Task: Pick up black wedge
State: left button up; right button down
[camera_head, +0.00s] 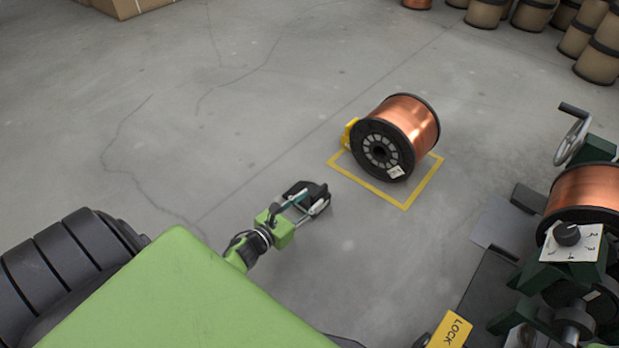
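My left gripper (312,197) reaches over the bare grey floor near the middle of the view, with a green body, pale finger links and black parts at the tip. There is a gap between its finger links. A dark shape sits at the fingertips; I cannot tell whether it is a black wedge or the finger pads. No separate black wedge can be made out elsewhere. A copper spool (408,122) with black flanges lies on its side to the upper right of the gripper, apart from it. A yellow wedge-like piece (348,133) sits against the spool's left side. My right gripper is not in view.
A yellow floor outline (404,206) surrounds the spool. A dark green machine (597,147) with a handwheel (571,142), another copper spool (585,187) and a yellow LOCK sign (449,333) stands at right. Brown drums (485,13) stand at the back right.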

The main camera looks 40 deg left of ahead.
aim_at(319, 189)
pick_arm(q)
jog(key=shift+w+f, duration=0.1)
jog(key=shift+w, duration=0.2)
jog(key=w+b, duration=0.1)
jog(key=w, duration=0.1)
jog(key=w+f+b, duration=0.1)
jog(key=w+b, duration=0.1)
jog(key=shift+w, duration=0.5)
grip_shut()
jog(key=shift+w+r, duration=0.1)
jog(key=shift+r, duration=0.05)
